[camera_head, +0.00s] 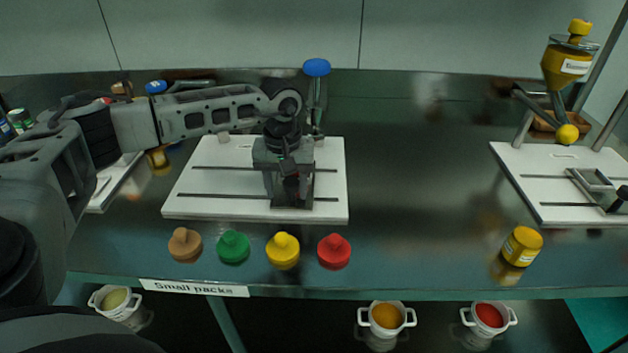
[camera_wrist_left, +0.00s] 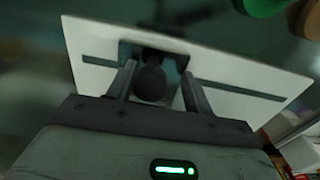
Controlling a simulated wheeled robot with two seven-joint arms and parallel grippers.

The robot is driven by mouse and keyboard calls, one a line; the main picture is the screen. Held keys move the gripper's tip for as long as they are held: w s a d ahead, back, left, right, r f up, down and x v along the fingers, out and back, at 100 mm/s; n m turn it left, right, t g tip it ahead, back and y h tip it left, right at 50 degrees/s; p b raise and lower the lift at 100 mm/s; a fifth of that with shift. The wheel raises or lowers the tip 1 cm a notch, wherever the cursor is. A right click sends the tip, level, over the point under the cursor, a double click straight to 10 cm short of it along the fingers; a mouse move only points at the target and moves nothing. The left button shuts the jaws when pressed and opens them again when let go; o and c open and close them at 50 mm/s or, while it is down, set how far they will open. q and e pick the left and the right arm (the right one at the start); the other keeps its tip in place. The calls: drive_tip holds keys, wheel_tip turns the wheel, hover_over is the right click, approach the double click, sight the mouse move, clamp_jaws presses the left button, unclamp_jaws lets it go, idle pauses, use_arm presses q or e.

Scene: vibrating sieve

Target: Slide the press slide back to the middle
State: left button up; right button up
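The press slide (camera_head: 292,200) is a grey metal piece on the white slotted board (camera_head: 215,207), right of the board's middle and across its two slots. My left gripper (camera_head: 287,172) points down over it and hides much of it. In the left wrist view, the slide's dark round knob (camera_wrist_left: 151,82) lies between the two fingers of the left gripper (camera_wrist_left: 157,85). The fingers stand apart, with a visible gap on each side of the knob. My right gripper is in neither view.
A blue-topped post (camera_head: 316,68) stands behind the board. Brown, green, yellow and red knobbed pieces (camera_head: 283,250) line the front. A second board (camera_head: 575,215) with a yellow hopper (camera_head: 564,66) and a yellow jar (camera_head: 522,246) are at right. The table between is clear.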

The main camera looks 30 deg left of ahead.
use_arm(q)
drive_tip(key=shift+s+a, duration=0.45)
drive_tip(key=shift+a, duration=0.25)
drive_tip(key=shift+s+a, duration=0.4)
drive_tip(key=shift+a, duration=0.3)
drive_tip(key=shift+s+a, duration=0.35)
drive_tip(key=shift+a, duration=0.2)
drive_tip(key=shift+s+a, duration=0.3)
drive_tip(key=shift+a, duration=0.2)
drive_tip(key=shift+s+a, duration=0.55)
drive_tip(key=shift+a, duration=0.3)
drive_tip(key=shift+d, duration=0.1)
drive_tip(key=shift+w, duration=0.1)
drive_tip(key=o, duration=1.1)
